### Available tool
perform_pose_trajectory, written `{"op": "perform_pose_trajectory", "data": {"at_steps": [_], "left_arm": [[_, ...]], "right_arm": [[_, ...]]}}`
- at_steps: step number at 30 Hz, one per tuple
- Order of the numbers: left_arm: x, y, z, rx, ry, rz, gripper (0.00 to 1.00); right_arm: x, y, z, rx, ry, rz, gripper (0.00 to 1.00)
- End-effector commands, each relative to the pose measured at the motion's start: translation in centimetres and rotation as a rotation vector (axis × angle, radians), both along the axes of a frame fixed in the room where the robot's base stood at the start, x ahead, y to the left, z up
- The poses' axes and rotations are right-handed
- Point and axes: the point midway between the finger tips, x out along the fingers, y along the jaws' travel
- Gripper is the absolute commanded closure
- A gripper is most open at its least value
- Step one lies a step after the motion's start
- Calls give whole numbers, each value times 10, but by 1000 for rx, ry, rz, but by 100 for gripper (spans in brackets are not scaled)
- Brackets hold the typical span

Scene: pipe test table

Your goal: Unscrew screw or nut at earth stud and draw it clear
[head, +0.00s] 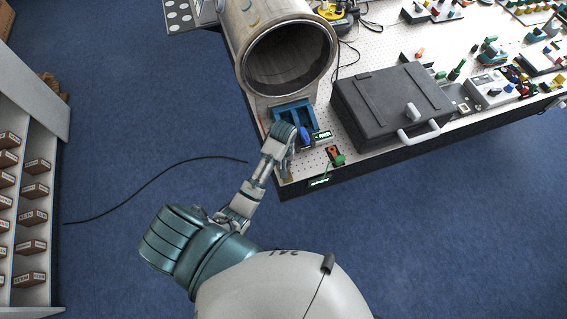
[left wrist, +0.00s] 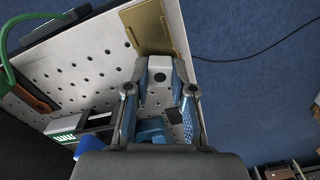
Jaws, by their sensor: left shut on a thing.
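My left gripper (head: 289,134) is over the front left corner of the test table, below the mouth of the large pipe. In the left wrist view its two fingers (left wrist: 160,72) close in on a small pale piece with a dark round spot (left wrist: 160,76). I cannot tell whether this piece is the screw or nut, or part of its mount. The earth stud itself is not clearly visible; the fingers and hand hide much of that spot. A brass-coloured plate (left wrist: 156,27) lies just beyond the fingertips at the table edge. My right gripper is not in view.
The large pipe (head: 243,50) stands behind the gripper on a blue support (head: 292,111). A dark case (head: 390,104) is to the right. A small orange and green fitting (head: 335,155) sits near the front edge. A cable (head: 150,180) lies on the blue floor.

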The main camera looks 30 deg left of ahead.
Motion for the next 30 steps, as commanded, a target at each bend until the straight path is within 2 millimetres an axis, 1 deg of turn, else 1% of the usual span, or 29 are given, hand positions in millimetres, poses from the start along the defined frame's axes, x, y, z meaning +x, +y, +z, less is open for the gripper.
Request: {"op": "perform_pose_trajectory", "data": {"at_steps": [5,10,12,15,23,29,30], "left_arm": [[0,-2,-1,-4,1,21,100],[-1,-3,0,-7,3,315,100],[-1,-1,0,-2,3,378,100],[1,-1,1,-3,-3,371,100],[8,-1,15,-7,-26,372,100],[0,-2,19,-6,0,369,100],[0,0,21,-1,-1,367,100]], "right_arm": [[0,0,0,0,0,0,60],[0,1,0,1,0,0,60],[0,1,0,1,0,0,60],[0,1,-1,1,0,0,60],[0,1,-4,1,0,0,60],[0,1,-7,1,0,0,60],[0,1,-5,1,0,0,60]]}}
